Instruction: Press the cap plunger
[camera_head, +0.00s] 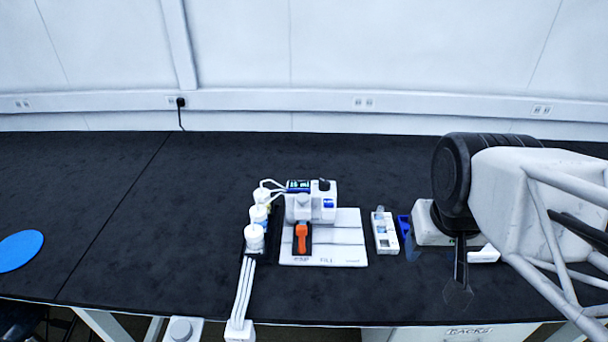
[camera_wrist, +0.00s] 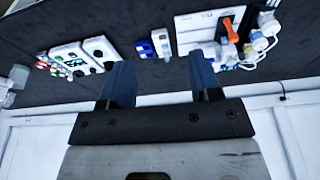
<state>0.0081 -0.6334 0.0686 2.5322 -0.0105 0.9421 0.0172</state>
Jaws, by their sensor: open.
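A small white device (camera_head: 312,207) with a lit screen stands on a white board (camera_head: 345,250) in the head view. A black knob (camera_head: 324,184) sits on its top, and an orange part (camera_head: 301,238) stands at its front. I cannot tell which part is the cap plunger. White-capped bottles (camera_head: 254,238) stand in a row along the device's left side, with tubes running to it. My gripper (camera_head: 459,275) is well to the right of the device, pointing down. In the wrist view, my gripper (camera_wrist: 160,80) shows two dark fingers apart with nothing between them.
A white tray (camera_head: 385,232) and a blue holder (camera_head: 405,228) lie between the board and my gripper. White racks with coloured items (camera_wrist: 68,60) show at left in the wrist view. A blue disc (camera_head: 20,250) lies far left.

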